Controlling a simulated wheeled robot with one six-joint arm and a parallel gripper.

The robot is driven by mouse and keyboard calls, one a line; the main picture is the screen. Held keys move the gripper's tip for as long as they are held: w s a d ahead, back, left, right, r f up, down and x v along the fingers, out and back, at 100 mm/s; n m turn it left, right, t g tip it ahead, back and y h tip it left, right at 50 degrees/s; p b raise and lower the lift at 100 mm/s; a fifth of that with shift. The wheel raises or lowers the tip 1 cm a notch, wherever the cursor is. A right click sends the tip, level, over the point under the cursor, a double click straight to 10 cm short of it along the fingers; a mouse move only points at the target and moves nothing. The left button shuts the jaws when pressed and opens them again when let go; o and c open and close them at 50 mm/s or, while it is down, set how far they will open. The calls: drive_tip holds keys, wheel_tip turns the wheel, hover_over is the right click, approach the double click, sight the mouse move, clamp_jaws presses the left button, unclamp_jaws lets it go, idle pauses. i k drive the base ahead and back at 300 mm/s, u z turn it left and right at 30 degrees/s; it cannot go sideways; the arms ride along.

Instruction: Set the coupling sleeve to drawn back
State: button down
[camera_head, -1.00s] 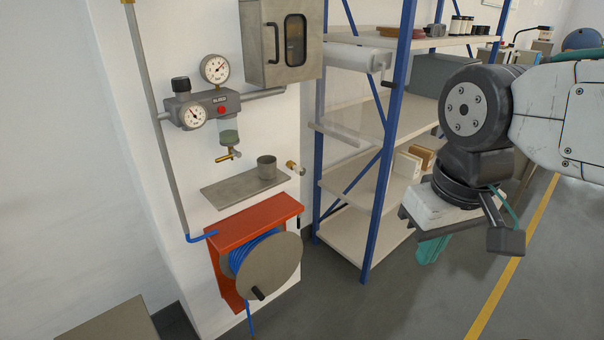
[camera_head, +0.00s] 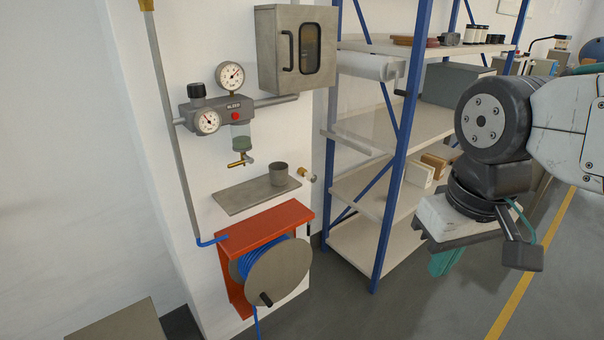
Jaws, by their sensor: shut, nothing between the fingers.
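A small brass coupling (camera_head: 306,174) with a pale band sticks out of the white wall, just right of the small grey shelf. It is too small in the picture to tell how its sleeve is set. My gripper (camera_head: 446,262) hangs at the right, with teal fingers pointing down in front of the shelving rack. It is shut and empty, well to the right of the coupling and apart from it. My own wrist partly hides the fingers.
A pressure regulator (camera_head: 225,117) with gauges and a brass tap (camera_head: 242,160) is on the wall. A cup (camera_head: 278,174) stands on the wall shelf (camera_head: 235,199). Below is an orange hose reel (camera_head: 265,225). A grey cabinet (camera_head: 268,50) and blue-post rack (camera_head: 393,180) stand nearby.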

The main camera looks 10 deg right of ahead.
sight(310, 176)
drive_tip(key=k, duration=0.5)
drive_tip(key=u, duration=0.55)
drive_tip(key=i, duration=1.3)
drive_tip(key=z, duration=0.4)
